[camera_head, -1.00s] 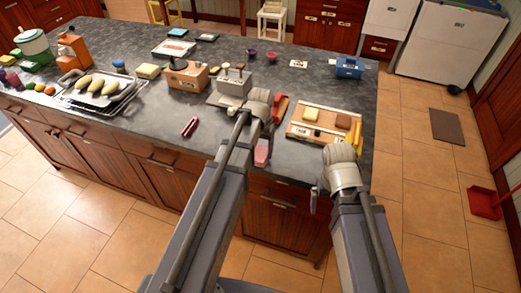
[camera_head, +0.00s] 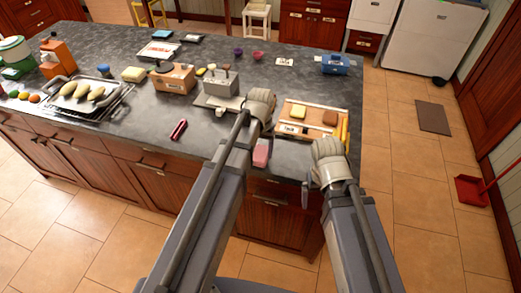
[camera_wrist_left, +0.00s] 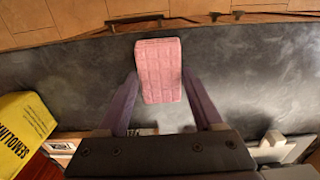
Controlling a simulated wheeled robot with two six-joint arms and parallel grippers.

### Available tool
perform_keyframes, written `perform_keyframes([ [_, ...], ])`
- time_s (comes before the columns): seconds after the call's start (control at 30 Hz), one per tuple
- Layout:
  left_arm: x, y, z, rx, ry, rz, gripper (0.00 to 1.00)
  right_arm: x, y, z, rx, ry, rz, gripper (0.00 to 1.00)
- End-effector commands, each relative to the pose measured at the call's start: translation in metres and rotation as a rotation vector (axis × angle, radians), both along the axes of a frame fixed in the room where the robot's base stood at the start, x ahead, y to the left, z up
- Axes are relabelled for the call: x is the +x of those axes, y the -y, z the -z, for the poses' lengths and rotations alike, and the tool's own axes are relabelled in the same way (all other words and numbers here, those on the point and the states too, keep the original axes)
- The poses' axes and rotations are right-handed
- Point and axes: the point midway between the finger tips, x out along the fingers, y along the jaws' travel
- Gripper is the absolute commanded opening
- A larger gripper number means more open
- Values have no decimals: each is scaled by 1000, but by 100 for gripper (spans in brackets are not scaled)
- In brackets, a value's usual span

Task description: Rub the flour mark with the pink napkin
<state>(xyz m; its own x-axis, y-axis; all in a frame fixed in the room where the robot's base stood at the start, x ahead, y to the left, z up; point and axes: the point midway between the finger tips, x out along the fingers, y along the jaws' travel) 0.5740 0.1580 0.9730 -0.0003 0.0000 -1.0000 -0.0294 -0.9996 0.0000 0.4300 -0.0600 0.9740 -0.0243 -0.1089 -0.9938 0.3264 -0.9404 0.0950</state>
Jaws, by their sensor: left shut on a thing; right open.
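The pink napkin (camera_head: 261,153) is at the counter's front edge below my left gripper (camera_head: 259,135). In the left wrist view the napkin (camera_wrist_left: 160,65) is a pink, grid-patterned block between the two fingers of my left gripper (camera_wrist_left: 160,85), which is shut on it. From these views I cannot tell whether it touches the counter. I cannot make out the flour mark; my arms hide part of the counter. My right gripper (camera_head: 308,188) is open and empty at the front edge, to the right of the napkin.
A wooden tray (camera_head: 284,121) with a yellow and a brown block lies behind the grippers. A grey toaster-like box (camera_head: 221,85) and a red object (camera_head: 179,129) are to the left. A yellow semolina box (camera_wrist_left: 22,130) is near my left gripper. Some counter is bare.

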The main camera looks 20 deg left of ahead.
Motion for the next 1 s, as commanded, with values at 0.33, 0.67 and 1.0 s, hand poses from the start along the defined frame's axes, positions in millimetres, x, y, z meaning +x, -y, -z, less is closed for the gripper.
perform_keyframes([
  [0.33, 0, 0, -39, 0, 0, 0, 23, 0, 0, -39, 0, 0, 0, 100],
  [0.67, 0, 0, -50, 0, 0, 0, 23, 0, 0, -51, 0, 0, 0, 100],
  [1.0, 0, 0, -60, 0, 0, 0, 23, 0, 0, -60, 0, 0, 0, 100],
])
